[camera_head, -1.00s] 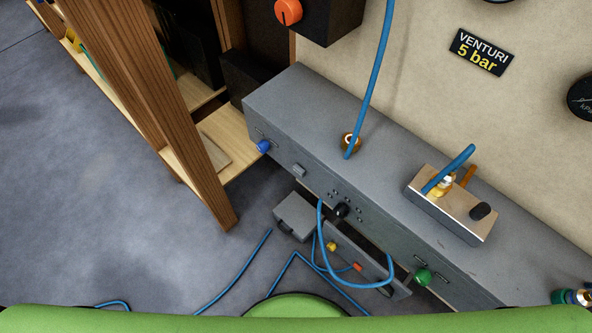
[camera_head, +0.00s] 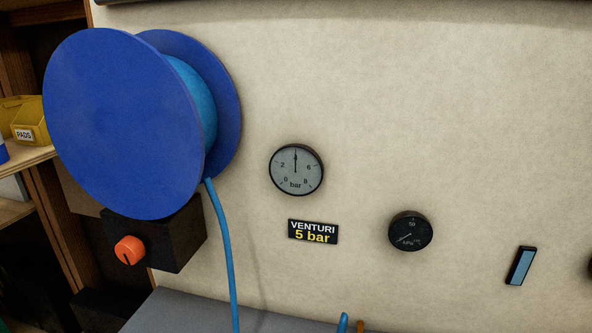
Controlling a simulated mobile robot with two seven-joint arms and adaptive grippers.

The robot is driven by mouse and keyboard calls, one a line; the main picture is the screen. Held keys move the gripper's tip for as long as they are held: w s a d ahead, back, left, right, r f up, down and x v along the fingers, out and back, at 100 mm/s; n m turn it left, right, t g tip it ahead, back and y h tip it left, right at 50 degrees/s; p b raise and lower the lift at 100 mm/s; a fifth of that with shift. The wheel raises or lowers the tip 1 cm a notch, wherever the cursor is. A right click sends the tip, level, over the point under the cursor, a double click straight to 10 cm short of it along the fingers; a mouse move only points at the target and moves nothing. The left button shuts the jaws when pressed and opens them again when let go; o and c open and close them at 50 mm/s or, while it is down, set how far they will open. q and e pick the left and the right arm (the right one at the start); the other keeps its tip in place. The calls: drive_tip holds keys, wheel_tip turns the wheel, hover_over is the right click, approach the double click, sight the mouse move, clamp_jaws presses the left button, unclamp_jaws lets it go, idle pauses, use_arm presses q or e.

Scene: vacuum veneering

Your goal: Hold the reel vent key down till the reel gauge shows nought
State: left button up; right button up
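A round grey-faced gauge marked in bar (camera_head: 296,170) hangs on the wall right of the blue hose reel (camera_head: 125,125). Its needle points straight up, about midway between 2 and 6, well above nought. A black box (camera_head: 172,238) under the reel carries an orange knob (camera_head: 130,250) with a dark pointer mark. I cannot make out a vent key in this view. Neither of my grippers shows.
A VENTURI 5 bar sign (camera_head: 313,232) and a dark kPa gauge (camera_head: 410,231) are on the wall. A blue hose (camera_head: 225,260) hangs from the reel toward the grey bench top (camera_head: 190,315). A yellow PADS bin (camera_head: 24,120) stands on the left shelf.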

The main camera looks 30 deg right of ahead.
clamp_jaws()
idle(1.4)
